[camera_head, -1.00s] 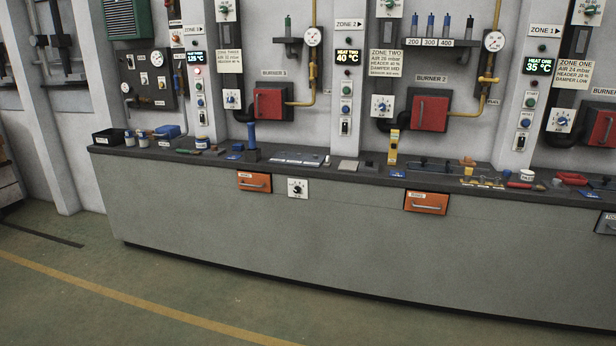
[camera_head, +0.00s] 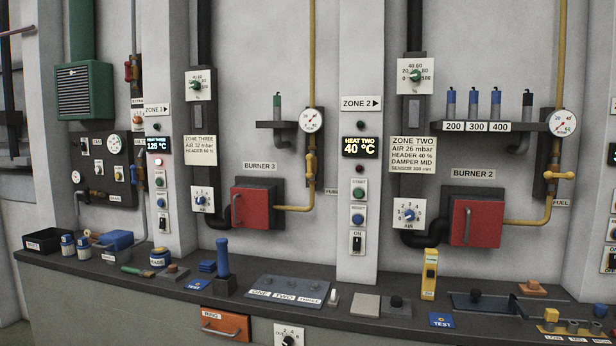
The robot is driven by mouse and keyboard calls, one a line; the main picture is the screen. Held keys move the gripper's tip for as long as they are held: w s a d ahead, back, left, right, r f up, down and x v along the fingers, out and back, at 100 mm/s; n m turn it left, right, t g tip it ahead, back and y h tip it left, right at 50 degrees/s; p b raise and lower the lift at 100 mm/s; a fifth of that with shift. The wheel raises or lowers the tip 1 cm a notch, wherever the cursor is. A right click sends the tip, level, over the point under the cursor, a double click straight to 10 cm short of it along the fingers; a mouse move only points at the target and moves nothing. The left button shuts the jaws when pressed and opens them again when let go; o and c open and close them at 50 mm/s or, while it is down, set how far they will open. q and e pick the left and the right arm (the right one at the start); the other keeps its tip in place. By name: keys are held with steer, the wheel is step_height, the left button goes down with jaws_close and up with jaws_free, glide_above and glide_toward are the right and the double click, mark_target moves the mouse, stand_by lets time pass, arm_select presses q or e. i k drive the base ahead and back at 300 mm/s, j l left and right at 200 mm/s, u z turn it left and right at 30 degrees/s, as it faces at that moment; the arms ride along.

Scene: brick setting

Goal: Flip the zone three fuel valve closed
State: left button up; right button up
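The zone three fuel valve (camera_head: 311,165) is a yellow lever on the yellow fuel pipe, just below a round gauge (camera_head: 312,121) and right of the red burner 3 door (camera_head: 251,207). Its handle looks upright, in line with the vertical pipe. A partly hidden FUEL label (camera_head: 331,191) is beside it. The ZONE 3 sign (camera_head: 158,110) is on the pillar to the left. Neither of my grippers is in view.
A dark counter with a blue upright handle (camera_head: 223,258), a labelled plate (camera_head: 287,290) and a yellow block (camera_head: 430,274) runs below the wall. An orange drawer (camera_head: 225,324) is under it. Another yellow valve (camera_head: 551,174) is at burner 2 (camera_head: 475,222).

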mark_target(309, 157)
steer(key=i+j, duration=0.25)
steer(key=i, duration=0.3)
steer(key=i+j, duration=0.2)
steer(key=i, duration=0.3)
steer(key=i+j, duration=0.25)
steer(key=i, duration=0.3)
steer(key=i+j, duration=0.2)
steer(key=i, duration=0.35)
